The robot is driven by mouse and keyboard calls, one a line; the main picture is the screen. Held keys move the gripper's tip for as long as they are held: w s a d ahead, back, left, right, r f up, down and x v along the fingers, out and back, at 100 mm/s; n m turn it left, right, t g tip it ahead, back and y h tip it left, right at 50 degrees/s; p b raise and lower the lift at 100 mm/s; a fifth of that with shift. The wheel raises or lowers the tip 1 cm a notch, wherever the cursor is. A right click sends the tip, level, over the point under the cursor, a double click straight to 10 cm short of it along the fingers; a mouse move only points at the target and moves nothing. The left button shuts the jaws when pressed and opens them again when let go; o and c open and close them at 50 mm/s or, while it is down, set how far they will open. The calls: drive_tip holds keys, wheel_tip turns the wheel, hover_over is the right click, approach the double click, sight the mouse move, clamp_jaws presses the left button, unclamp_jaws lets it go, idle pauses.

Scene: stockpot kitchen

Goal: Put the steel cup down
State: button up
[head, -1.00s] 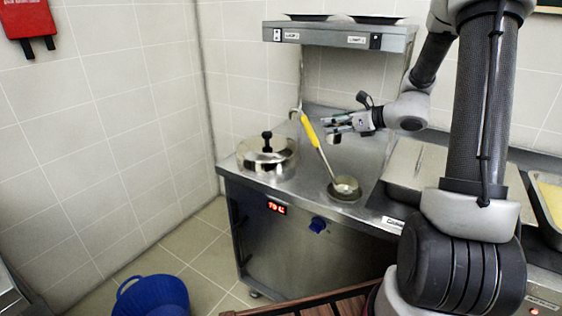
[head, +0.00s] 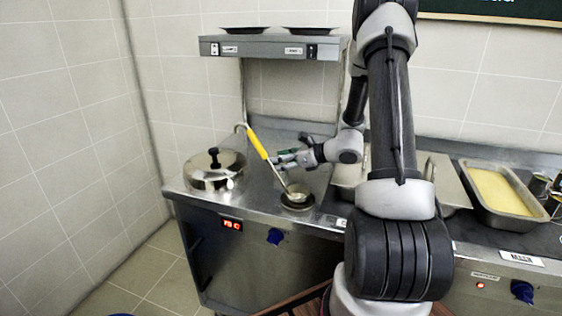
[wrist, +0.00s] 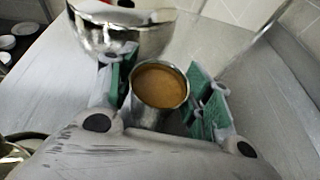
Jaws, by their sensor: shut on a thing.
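The steel cup (wrist: 158,105) holds a brown liquid and stands upright between the green finger pads of my gripper (wrist: 160,90) in the wrist view. The fingers are shut on its sides. In the head view my gripper (head: 284,158) is low over the steel counter (head: 262,192), just right of the ladle's yellow handle. I cannot make out the cup clearly there. Whether its base touches the counter does not show in either view.
A lidded steel pot (head: 214,170) stands on the left, also seen in the wrist view (wrist: 115,28). A ladle (head: 258,143) leans with its bowl in a round dark dish (head: 297,203). A shelf (head: 270,47) hangs above. A tray of yellow food (head: 497,192) is at right.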

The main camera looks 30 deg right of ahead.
drive_tip(key=shift+f, duration=0.1)
drive_tip(key=o, duration=1.1)
